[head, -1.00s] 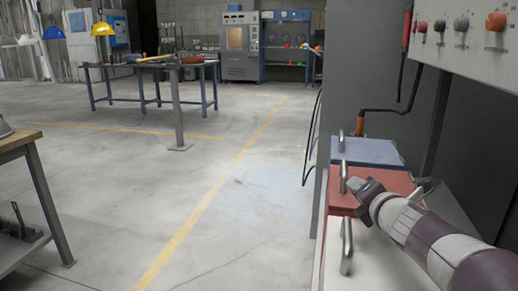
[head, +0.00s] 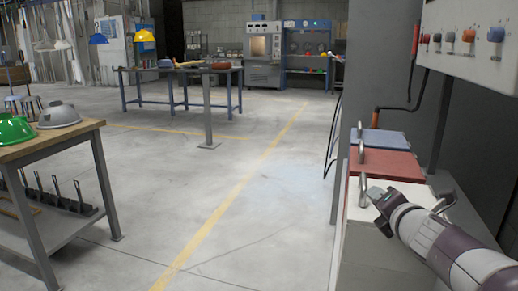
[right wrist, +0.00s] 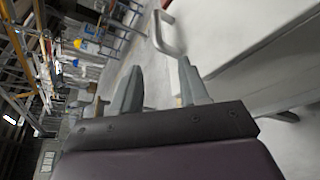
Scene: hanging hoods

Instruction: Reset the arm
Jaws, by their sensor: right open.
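My right arm reaches in from the lower right of the head view. Its gripper (head: 372,196) is beside the metal handle at the edge of the white-topped cabinet. In the right wrist view the two grey fingers (right wrist: 160,88) stand apart with nothing between them. A metal handle (right wrist: 163,38) on a pale surface shows just beyond them. My left arm and gripper are out of view.
A table (head: 70,140) at left holds a green hood (head: 14,131) and a metallic one (head: 59,115). Blue (head: 97,39) and yellow (head: 144,36) hoods hang at the back. The control panel (head: 470,45) overhangs the right side. The middle floor is clear.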

